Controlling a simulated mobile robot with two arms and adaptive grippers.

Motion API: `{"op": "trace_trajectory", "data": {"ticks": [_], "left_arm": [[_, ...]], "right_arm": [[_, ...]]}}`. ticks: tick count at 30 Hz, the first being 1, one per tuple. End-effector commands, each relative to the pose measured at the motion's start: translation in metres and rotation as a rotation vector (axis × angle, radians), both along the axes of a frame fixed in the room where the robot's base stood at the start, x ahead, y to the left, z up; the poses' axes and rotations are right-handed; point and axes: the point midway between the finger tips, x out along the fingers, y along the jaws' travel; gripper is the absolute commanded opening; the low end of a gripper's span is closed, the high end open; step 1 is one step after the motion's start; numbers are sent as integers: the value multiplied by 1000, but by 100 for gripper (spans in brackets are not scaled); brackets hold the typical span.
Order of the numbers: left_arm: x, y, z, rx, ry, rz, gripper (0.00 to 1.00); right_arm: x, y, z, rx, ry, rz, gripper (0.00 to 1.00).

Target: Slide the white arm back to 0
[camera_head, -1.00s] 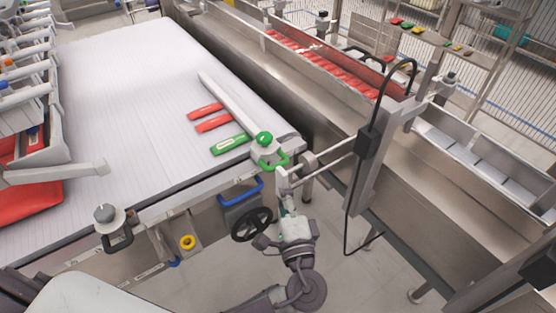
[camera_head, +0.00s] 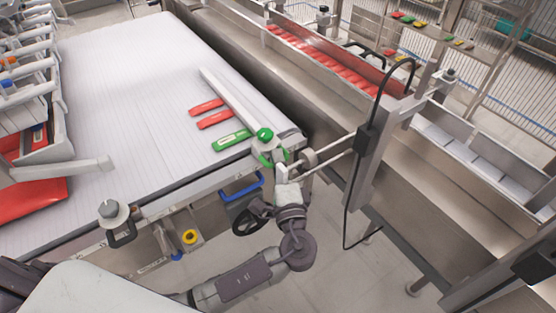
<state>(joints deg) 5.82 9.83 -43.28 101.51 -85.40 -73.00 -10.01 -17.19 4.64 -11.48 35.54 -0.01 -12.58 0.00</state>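The long white arm (camera_head: 228,98) lies slantwise over the white conveyor belt. Its near end carries a green knob (camera_head: 264,134) at the belt's front right corner. A green handle (camera_head: 265,158) hangs just below the knob, now partly covered. A second white arm (camera_head: 60,167) reaches in from the left edge, near a grey knob (camera_head: 108,209). No scale reading is legible. My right gripper is not in view.
Red packs (camera_head: 214,119) and a green pack (camera_head: 231,139) lie left of the white arm. A blue handle (camera_head: 241,188), a black handwheel (camera_head: 250,221) and a yellow ring (camera_head: 190,237) are on the front side. A metal frame with a black cable (camera_head: 346,210) stands close on the right.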

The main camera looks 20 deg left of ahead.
Motion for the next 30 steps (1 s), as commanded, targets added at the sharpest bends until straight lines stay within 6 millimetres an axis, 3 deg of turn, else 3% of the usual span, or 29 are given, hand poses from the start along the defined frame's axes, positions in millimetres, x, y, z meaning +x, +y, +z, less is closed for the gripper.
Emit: {"op": "trace_trajectory", "data": {"ticks": [8, 21, 30], "left_arm": [[1, -1, -2, 0, 2, 0, 0], [64, -49, -5, -3, 1, 2, 0], [68, -54, -1, 0, 1, -2, 0]], "right_arm": [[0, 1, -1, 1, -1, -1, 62], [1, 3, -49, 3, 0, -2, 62], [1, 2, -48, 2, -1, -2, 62]]}}
